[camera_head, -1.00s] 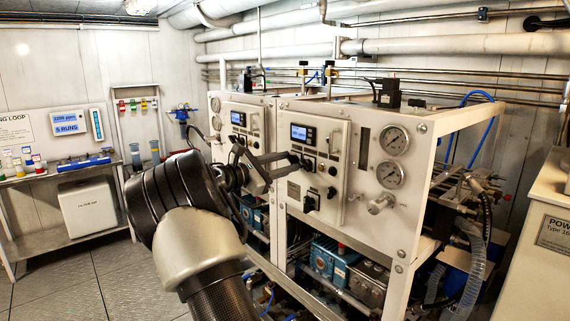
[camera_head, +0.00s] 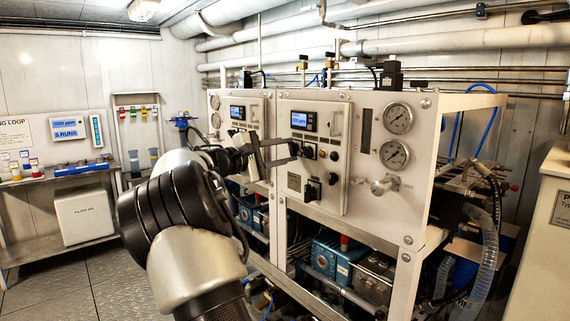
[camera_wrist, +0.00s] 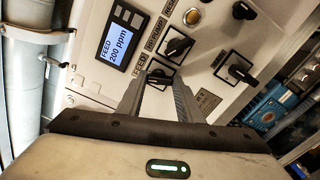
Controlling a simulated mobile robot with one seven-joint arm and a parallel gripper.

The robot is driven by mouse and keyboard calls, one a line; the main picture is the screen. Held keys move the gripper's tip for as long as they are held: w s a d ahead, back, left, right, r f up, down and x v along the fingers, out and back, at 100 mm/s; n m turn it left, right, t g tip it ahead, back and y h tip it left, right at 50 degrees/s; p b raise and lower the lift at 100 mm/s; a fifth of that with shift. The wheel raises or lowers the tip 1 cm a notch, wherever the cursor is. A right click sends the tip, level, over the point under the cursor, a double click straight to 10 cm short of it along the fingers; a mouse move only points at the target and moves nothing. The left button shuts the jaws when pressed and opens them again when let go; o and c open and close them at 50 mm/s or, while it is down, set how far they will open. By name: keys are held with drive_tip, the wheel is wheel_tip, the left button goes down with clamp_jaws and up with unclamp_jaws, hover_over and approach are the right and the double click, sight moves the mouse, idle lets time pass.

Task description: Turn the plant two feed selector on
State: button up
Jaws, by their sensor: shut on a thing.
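The feed selector (camera_wrist: 160,76) is a black knob on a square plate, with FEED printed beside it in the wrist view. My gripper (camera_wrist: 161,85) is shut on this knob, one finger on each side. In the head view my gripper (camera_head: 295,150) reaches from the left to the front panel (camera_head: 340,185) of the nearer white cabinet, just below its display (camera_head: 303,121). The fingers hide part of the knob, so I cannot tell its exact angle. The display in the wrist view (camera_wrist: 118,40) reads FEED 200 ppm.
Another black knob (camera_wrist: 179,45), labelled HP PUMP, sits very close to my fingers. A further black switch (camera_wrist: 236,68) lies to the right. Two gauges (camera_head: 397,136) and a metal valve knob (camera_head: 384,186) are on the cabinet's right part. A similar cabinet stands at left; the floor (camera_head: 85,290) at left is clear.

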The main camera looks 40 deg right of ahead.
drive_tip(key=shift+f+m+b, duration=0.15)
drive_tip(key=shift+m+b, duration=1.6)
drive_tip(key=shift+m, duration=0.25)
drive_tip(key=o, duration=1.1)
drive_tip(key=a, duration=0.5)
drive_tip(key=s+a, duration=0.1)
drive_tip(key=a, duration=0.5)
drive_tip(key=a+p, duration=0.1)
drive_tip(key=a, duration=0.5)
drive_tip(key=shift+s+a, duration=0.15)
drive_tip(key=shift+a, duration=0.05)
